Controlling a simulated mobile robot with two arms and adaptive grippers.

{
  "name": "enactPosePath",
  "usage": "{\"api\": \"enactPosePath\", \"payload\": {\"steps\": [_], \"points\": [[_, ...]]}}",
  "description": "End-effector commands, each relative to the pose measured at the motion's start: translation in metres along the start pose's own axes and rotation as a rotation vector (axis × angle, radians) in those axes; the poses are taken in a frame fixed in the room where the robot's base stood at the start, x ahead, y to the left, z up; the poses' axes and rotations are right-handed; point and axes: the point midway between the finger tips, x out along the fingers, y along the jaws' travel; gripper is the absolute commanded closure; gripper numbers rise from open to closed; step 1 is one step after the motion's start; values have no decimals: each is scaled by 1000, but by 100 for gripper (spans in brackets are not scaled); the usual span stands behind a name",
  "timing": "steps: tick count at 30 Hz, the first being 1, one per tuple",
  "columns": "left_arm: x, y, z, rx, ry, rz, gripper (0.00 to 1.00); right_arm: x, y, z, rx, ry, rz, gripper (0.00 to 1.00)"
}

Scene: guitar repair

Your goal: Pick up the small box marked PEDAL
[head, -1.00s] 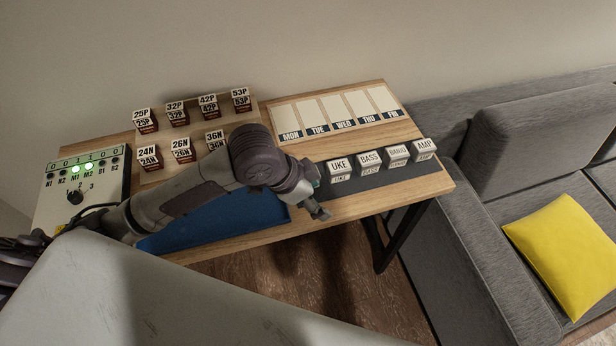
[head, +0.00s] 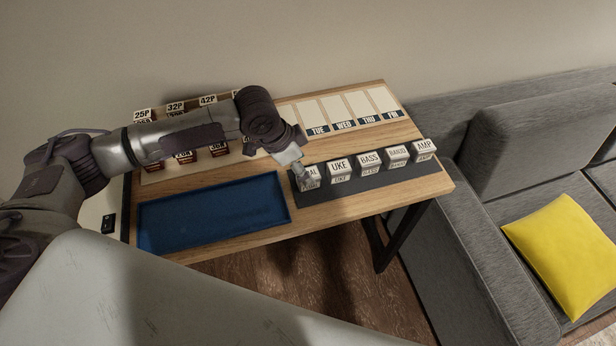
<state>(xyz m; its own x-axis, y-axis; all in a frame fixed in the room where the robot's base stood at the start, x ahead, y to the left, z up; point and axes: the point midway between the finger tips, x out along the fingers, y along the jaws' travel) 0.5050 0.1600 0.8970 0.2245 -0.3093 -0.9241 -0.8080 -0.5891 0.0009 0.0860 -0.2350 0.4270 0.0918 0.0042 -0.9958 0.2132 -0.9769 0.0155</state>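A small white box whose visible letters end in "AL" (head: 311,182) stands at the left end of the dark strip; part of its label is hidden by my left gripper. My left gripper (head: 300,173) is at this box, over its left side. The fingers are small and partly hidden, so I cannot tell whether they are open or closed on it. The box appears to stand on the strip. My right gripper does not show.
On the dark strip (head: 408,183) stand boxes marked UKE (head: 340,166), BASS (head: 370,160), BANJO (head: 398,154) and AMP (head: 424,147). A blue tray (head: 213,214) lies empty at left front. The weekday board (head: 365,104) and numbered boxes stand behind.

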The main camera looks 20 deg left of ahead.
Motion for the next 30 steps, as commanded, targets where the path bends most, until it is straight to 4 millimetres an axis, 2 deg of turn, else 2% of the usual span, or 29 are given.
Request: {"api": "enactPosePath", "payload": {"steps": [4,12,21,30], "points": [[11,-1,1,0,-1,1,29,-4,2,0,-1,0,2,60],[49,-4,4,1,0,1,29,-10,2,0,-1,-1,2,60],[54,-5,4,2,0,-1,29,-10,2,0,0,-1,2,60],[54,-5,4,2,0,0,79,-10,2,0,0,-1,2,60]]}}
